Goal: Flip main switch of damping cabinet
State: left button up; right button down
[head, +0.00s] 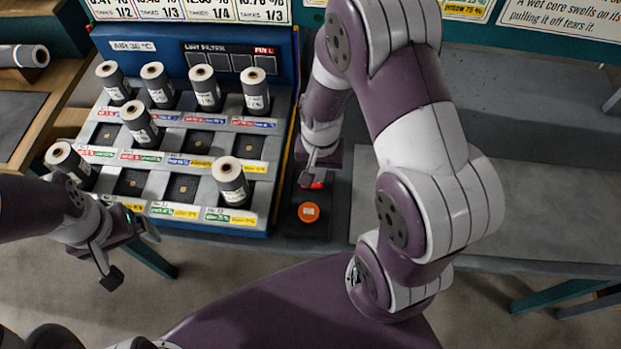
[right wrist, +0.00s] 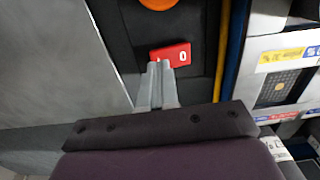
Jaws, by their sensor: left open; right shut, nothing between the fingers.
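The damping cabinet (head: 283,150) is a blue-framed rack with grey rolls in some of its slots. At its right side is a black panel (head: 292,222) with a red switch (head: 317,185) and a round orange button (head: 309,212). In the right wrist view the red switch (right wrist: 178,53) shows a white mark at its right end. My right gripper (head: 307,180) is shut and empty; its fingertips (right wrist: 160,66) overlap the switch's lower edge in that view. I cannot tell whether they touch. My left gripper (head: 130,254) is open and empty, in front of the cabinet's left corner.
Several rolls (head: 256,90) stand on the cabinet, with coloured labels in front of the slots. A grey bench surface (head: 520,215) lies right of the panel. A wooden shelf with another roll (head: 25,56) is at the far left. My right arm covers part of the bench.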

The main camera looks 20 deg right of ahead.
jog(key=shift+f+b, duration=0.65)
jog(key=shift+f, duration=0.3)
dwell(0.4)
jog(key=shift+r, duration=0.1)
notch_tip(320, 180, up, 7)
jog(key=p, duration=0.7)
jog(key=s+a+r+n, duration=0.1)
jog(key=s+r+n, duration=0.1)
jog(key=r, duration=0.3)
jog(key=s+a+r+n+t, duration=0.1)
jog(key=s+r+n, duration=0.1)
jog(key=r+n, duration=0.2)
jog(key=shift+a+r, duration=0.25)
jog(key=shift+r, duration=0.7)
jog(key=shift+s, duration=0.15)
